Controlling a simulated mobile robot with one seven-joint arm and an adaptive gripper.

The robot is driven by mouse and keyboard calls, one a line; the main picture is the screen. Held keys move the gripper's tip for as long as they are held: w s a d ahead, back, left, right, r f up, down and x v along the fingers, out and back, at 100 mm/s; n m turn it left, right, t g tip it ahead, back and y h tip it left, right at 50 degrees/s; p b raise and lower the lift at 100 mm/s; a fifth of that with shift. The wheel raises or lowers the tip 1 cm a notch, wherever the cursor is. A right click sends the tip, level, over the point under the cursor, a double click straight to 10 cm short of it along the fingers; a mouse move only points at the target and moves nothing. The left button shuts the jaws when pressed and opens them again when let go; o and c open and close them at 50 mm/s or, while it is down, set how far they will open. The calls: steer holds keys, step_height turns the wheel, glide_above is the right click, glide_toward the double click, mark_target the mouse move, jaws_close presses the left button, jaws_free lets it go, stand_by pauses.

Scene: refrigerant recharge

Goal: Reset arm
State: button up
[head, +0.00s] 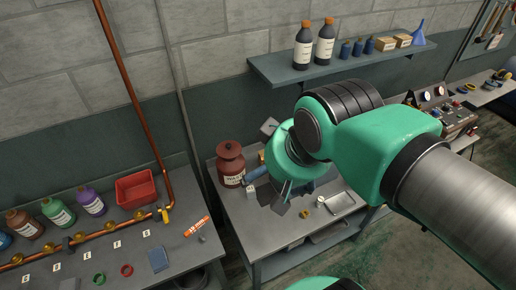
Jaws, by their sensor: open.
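My arm, green and silver, reaches in from the right in the head view and bends down over the middle workbench (240,223). My gripper (283,192) hangs beyond the round green wrist and is mostly hidden by it; what shows of it looks open. I see nothing held in it, though the wrist covers part of the view. A dark red canister (230,165) with a pale label stands on the bench just left of the wrist. A blue cylinder (256,174) lies beside it, partly hidden by the wrist.
A wall shelf (300,72) with dark bottles is behind my arm. The left bench (200,262) carries a copper pipe (110,237), a red bin (136,189) and several bottles. A metal tray (340,202) lies right of the gripper. Open floor (400,245) shows at lower right.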

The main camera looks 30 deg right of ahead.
step_height(320, 180, down, 15)
steer(key=b, duration=1.4)
steer(key=shift+b, duration=0.4)
